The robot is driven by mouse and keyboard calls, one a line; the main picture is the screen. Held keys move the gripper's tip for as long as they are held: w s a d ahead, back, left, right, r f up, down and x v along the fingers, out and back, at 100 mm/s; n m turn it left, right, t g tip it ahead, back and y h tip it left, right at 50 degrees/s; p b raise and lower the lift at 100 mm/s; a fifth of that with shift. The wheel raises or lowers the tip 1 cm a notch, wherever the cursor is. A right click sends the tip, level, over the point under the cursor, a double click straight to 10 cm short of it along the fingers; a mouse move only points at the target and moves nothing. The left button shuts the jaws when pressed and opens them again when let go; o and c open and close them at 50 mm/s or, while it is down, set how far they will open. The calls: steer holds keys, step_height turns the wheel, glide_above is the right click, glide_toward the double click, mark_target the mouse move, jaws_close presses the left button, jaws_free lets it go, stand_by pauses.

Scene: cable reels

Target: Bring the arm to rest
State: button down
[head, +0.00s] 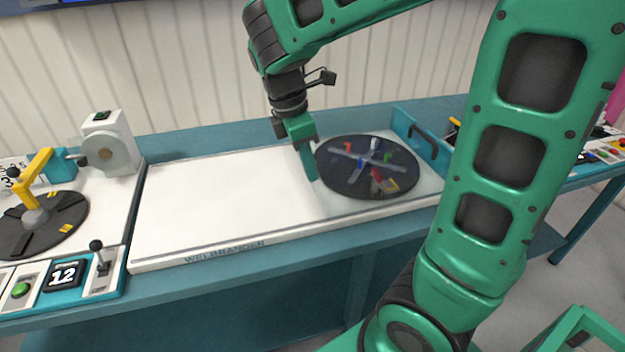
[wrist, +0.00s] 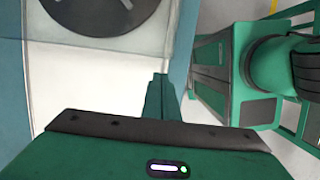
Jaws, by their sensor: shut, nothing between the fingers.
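My green arm reaches across the right half of the head view. My gripper (head: 311,176) points down over the white panel of the bench, just left of the black round turntable. Its fingers are together with nothing between them. In the wrist view my gripper (wrist: 162,82) shows its shut green fingers near the bench's edge, with my own base to the right. How high the fingertips are above the panel is hard to tell.
The black turntable (head: 350,183) carries several small coloured pieces. At left are a black disc with a yellow arm (head: 40,170), a grey-white machine (head: 108,150) and a lever (head: 98,255). The white panel (head: 200,205) is clear.

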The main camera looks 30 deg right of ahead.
steer(key=shift+a+r, duration=0.2)
steer(key=shift+r, duration=0.25)
steer(key=s+d+f+m+y, duration=0.1)
steer(key=s+d+m, duration=0.4)
steer(key=s+m, duration=0.4)
steer(key=s+d+f+m+y, duration=0.2)
steer(key=s+d+m, duration=0.4)
steer(key=s+m, duration=0.4)
steer(key=m, duration=0.2)
steer(key=shift+m+t, duration=0.3)
steer(key=shift+d+f, duration=0.1)
